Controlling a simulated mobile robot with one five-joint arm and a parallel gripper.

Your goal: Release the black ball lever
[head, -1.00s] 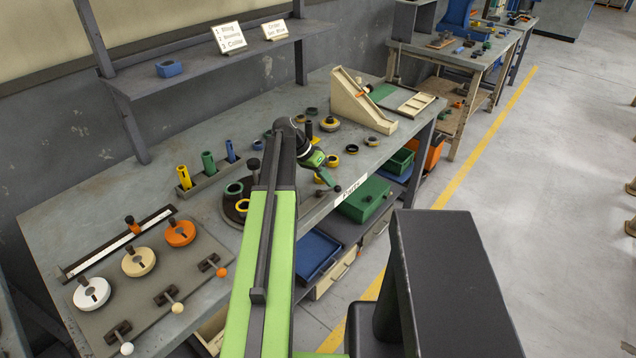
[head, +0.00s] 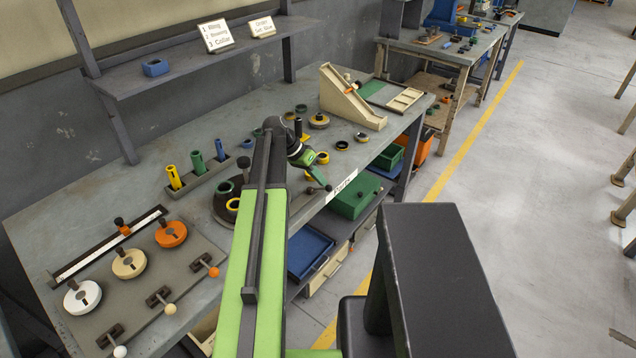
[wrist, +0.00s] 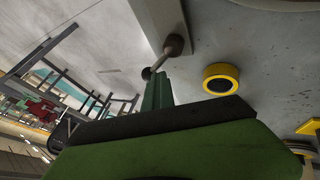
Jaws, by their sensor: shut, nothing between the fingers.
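My gripper (head: 322,180) is shut and empty, reaching over the bench's front edge at the end of the green arm. A small dark ball (head: 328,188) shows right at its fingertips; I take it for the black ball lever's end. In the wrist view, a thin rod with a dark ball (wrist: 147,73) at one end and a larger dark knob (wrist: 175,43) at the other lies just beyond the green fingers (wrist: 157,90). The fingers are close to the ball, but I cannot tell whether they touch. My arm hides part of the lever's surroundings in the head view.
Yellow-and-black rings (head: 342,145) lie on the bench behind my gripper. A wooden ramp (head: 350,100) stands at the back right. Three ball-ended clamps, one with an orange ball (head: 214,272), are at left. A green box (head: 355,196) sits below the edge.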

